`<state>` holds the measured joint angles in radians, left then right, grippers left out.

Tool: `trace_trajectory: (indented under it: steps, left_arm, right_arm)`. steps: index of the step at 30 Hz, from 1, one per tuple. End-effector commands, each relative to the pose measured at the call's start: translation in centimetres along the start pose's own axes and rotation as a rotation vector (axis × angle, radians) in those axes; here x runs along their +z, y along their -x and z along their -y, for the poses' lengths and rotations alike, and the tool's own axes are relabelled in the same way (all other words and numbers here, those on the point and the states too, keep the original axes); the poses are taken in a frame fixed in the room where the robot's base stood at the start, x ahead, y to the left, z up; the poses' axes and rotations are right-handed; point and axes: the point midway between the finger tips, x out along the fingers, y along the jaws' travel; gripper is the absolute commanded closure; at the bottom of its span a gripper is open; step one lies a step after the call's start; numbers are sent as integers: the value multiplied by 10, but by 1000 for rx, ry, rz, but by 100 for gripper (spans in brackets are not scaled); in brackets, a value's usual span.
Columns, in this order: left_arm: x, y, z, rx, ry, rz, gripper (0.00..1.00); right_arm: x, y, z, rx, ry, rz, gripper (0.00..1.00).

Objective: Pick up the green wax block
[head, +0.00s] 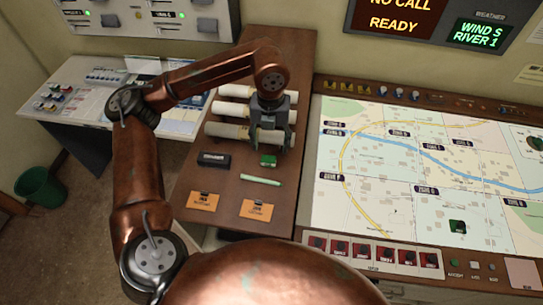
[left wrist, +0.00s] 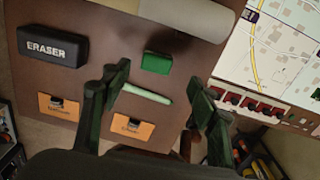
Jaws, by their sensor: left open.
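The green wax block (head: 268,159) lies on the brown wooden desk, just in front of the nearest pale roll. In the left wrist view the green block (left wrist: 156,63) shows whole, a little beyond the gap between the fingertips. My left gripper (head: 268,143) points down over the rolls, close to the block and hiding part of the nearest roll. In the left wrist view the left gripper (left wrist: 159,90) has its fingers wide apart with nothing held between them. My right gripper is in neither view.
A black eraser (head: 214,159) lies left of the block. A light green stick (head: 262,180) lies in front of it, with two orange cards (head: 257,210) nearer still. Pale rolls (head: 226,131) lie behind. The map panel (head: 330,215) borders the desk on the right.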

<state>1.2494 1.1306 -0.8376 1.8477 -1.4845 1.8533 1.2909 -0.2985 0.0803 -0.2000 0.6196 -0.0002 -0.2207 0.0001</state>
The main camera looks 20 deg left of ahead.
Motion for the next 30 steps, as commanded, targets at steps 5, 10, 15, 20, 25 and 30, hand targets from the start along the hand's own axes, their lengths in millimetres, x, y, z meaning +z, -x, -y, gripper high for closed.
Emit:
trace_trajectory:
  steps: [5,10,15,20,25,30]
  left_arm:
    - [-1,-18,-1,-3,-2,-4,46]
    - [-3,-41,-7,-2,-2,-8,46]
    - [-2,-61,-6,-6,-1,-5,46]
    - [-2,-65,-6,-6,-1,-3,46]
    - [-2,-65,-6,-6,-1,-3,50]
    - [-2,-65,-6,-6,-1,-3,62]
  right_arm:
    - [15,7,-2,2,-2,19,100]
    - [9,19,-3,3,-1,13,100]
    - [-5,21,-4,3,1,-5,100]
    - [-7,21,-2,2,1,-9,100]
    - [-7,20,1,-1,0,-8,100]
    - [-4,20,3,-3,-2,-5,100]
